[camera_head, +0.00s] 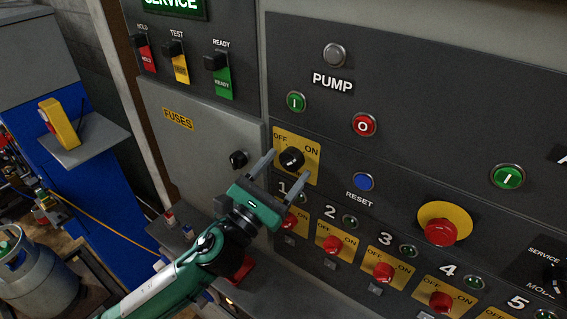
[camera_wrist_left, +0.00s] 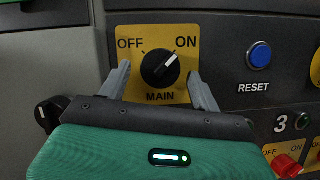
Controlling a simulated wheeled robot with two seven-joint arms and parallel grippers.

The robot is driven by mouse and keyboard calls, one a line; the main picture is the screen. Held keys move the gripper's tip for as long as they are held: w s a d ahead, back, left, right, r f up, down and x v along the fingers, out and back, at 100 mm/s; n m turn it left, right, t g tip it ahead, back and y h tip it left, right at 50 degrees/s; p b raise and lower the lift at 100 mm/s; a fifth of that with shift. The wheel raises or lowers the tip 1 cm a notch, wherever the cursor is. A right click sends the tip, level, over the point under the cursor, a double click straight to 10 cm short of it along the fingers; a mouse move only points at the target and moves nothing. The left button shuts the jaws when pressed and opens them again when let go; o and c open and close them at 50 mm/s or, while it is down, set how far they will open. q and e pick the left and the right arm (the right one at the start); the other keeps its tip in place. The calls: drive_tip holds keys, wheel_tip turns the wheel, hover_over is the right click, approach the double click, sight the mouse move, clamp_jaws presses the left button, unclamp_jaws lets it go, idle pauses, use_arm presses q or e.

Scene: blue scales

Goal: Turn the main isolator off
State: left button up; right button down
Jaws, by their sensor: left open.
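The main isolator (camera_head: 291,158) is a black rotary knob on a yellow plate marked OFF, ON and MAIN. In the left wrist view the knob (camera_wrist_left: 160,68) has its white pointer line turned up and right, toward ON. My left gripper (camera_head: 282,164) is open, with one finger on each side of the knob. In the left wrist view the fingers (camera_wrist_left: 158,84) stand apart from the knob at its lower left and lower right. Whether they reach its depth I cannot tell. My right gripper is not in view.
A blue reset button (camera_head: 364,181), a green button (camera_head: 296,101) and a red button (camera_head: 364,125) sit near the isolator. A row of red knobs (camera_head: 332,244) runs below. A black latch (camera_head: 238,159) on the fuses door (camera_head: 190,150) is close to the left.

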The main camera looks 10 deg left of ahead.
use_arm(q)
drive_tip(key=shift+w, duration=0.1)
drive_tip(key=shift+c, duration=0.5)
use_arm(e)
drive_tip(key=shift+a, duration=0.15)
use_arm(q)
drive_tip(key=c, duration=0.9)
drive_tip(key=shift+d, duration=0.1)
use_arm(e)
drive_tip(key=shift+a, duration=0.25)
